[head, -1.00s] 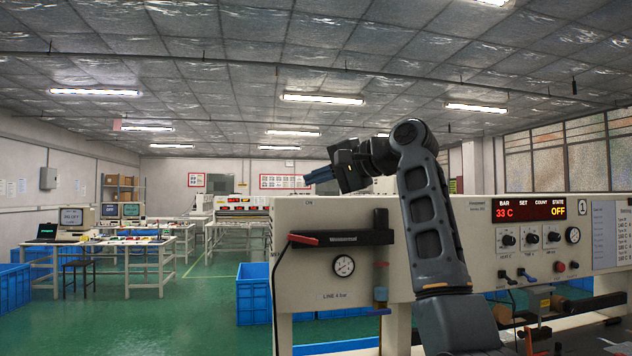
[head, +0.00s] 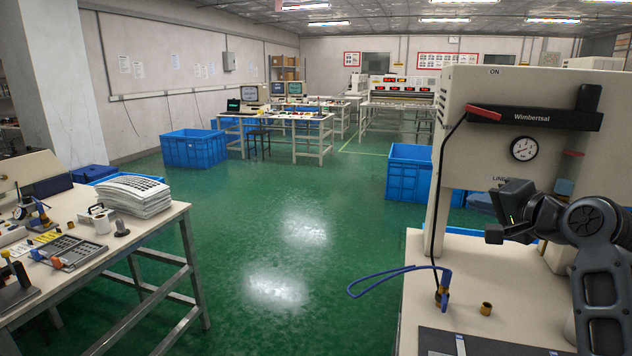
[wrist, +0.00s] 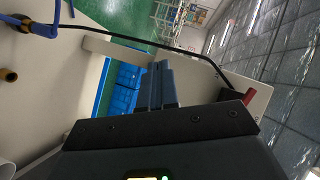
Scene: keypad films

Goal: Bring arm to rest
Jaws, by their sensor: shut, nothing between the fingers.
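My gripper (head: 508,208) shows at the right of the head view, in front of the beige test machine (head: 472,140) and above its bench top. My arm is folded at the elbow beside it, cut off by the right edge. In the wrist view, my gripper's two blue-grey fingers (wrist: 158,84) lie together with nothing between them. The fingers are hard to make out in the head view. The gripper appears to be clear of the machine.
A blue hose (head: 395,276) and a brass fitting (head: 486,309) are on the bench below. A workbench (head: 165,220) with papers and tools stands left. Blue crates (head: 195,148) stand further back. The green floor (head: 300,230) between is clear.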

